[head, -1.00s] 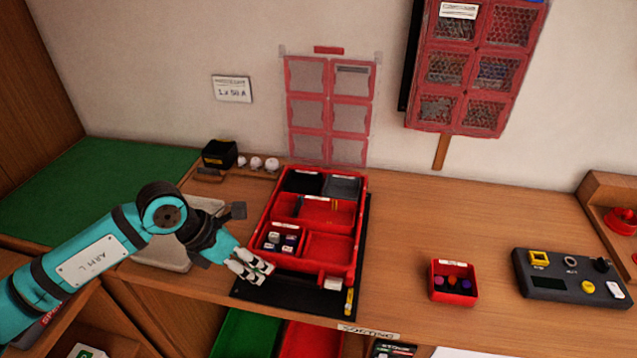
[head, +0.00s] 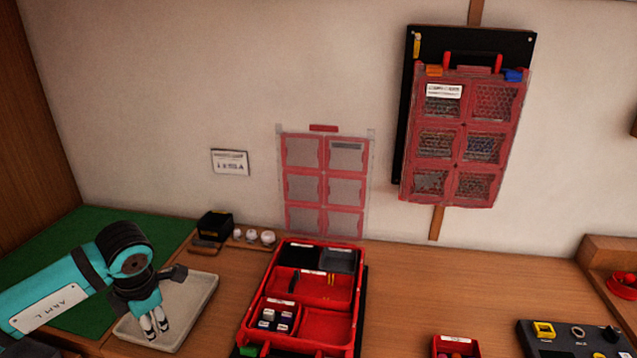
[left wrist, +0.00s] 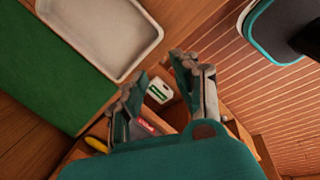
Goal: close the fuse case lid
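The red fuse case (head: 304,309) lies on the bench, with several compartments holding small fuses. Its clear lid with red-framed windows (head: 325,182) stands upright behind it near the wall, so the case is open. The front end of the case is cut off by the bottom of the head view. My left gripper (head: 155,327) is over the pale tray, left of the case and apart from the lid. In the left wrist view its fingers (left wrist: 162,88) are spread with nothing between them. My right gripper is in neither view.
The pale tray (head: 196,309) sits left of the case. A black box (head: 214,226) and white knobs (head: 252,237) stand behind it. A similar closed red case (head: 462,135) hangs on the wall. A small red bin (head: 457,345) and a dark control box (head: 570,340) are right; bench between is clear.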

